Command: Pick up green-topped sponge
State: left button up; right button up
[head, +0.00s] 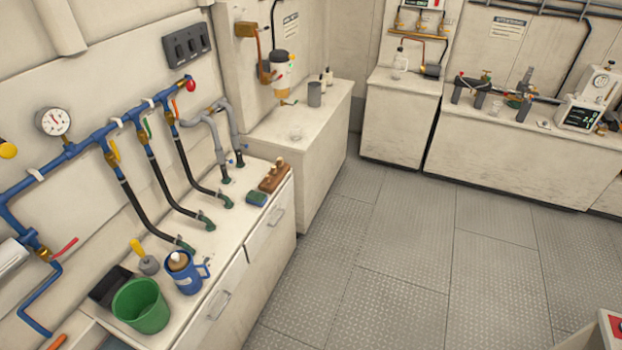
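A small block with a green top and bluish sides (257,198), which looks like the green-topped sponge, lies on the left counter (232,252). It sits near the counter's front edge, just in front of a brown wooden block (273,179) with pegs. Its top and near side are uncovered. Neither of my grippers shows in the head view.
Black hoses (172,208) from the blue wall pipe end on the counter left of the sponge. A blue mug (188,274), a green bucket (141,307) and a black tray (108,286) stand nearer. The grey floor (400,255) is clear.

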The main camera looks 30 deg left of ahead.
aim_at(253, 197)
jog(key=u, duration=0.25)
jog(key=i, duration=1.6)
jog(key=u, duration=0.7)
